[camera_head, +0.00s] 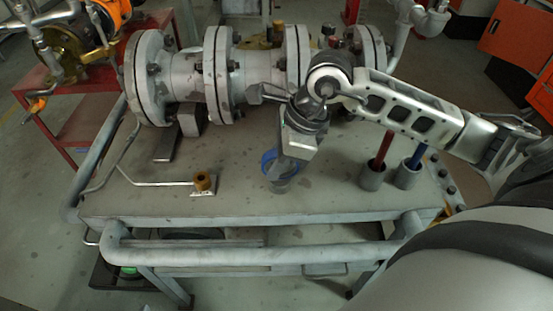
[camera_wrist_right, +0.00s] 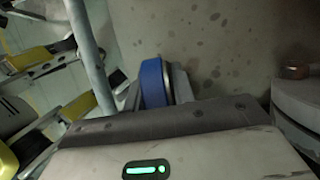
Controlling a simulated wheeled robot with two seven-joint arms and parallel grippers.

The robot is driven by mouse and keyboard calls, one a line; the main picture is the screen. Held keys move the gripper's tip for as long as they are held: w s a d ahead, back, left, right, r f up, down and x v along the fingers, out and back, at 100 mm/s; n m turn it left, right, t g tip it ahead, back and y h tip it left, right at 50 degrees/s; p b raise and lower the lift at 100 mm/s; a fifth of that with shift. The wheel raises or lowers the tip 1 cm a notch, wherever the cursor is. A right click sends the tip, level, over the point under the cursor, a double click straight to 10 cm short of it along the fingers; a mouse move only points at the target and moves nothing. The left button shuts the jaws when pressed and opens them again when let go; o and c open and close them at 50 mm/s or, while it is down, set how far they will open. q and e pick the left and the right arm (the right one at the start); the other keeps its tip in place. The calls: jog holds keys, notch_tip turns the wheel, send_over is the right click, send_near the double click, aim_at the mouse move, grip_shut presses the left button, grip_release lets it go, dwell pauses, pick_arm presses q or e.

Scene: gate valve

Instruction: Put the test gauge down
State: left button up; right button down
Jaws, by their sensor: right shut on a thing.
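The test gauge, a round thing with a blue rim (camera_head: 267,161), is at the middle of the grey workbench. My right gripper (camera_head: 283,172) comes down over it from above and is shut on it. The gripper hides much of the gauge, and I cannot tell whether it touches the bench top. In the right wrist view the blue rim (camera_wrist_right: 153,83) shows edge-on between the grey fingers (camera_wrist_right: 158,88). The gauge's face is not visible. My left gripper is not in view.
The grey bench (camera_head: 320,208) carries a flanged pipe assembly (camera_head: 185,75) along its back. Two cups (camera_head: 372,177) holding red- and blue-handled tools stand at right. The front bench top is mostly clear.

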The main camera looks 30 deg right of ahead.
jog(key=c, duration=1.2)
grip_release()
jog(key=shift+o, duration=0.2)
jog(key=shift+d+r+p, duration=0.1)
jog(key=shift+r+p, duration=0.2)
jog(key=shift+p, duration=0.1)
jog(key=v, duration=1.1)
jog(key=shift+r, duration=0.25)
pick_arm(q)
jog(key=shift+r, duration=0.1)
pick_arm(e)
jog(key=shift+s, duration=0.1)
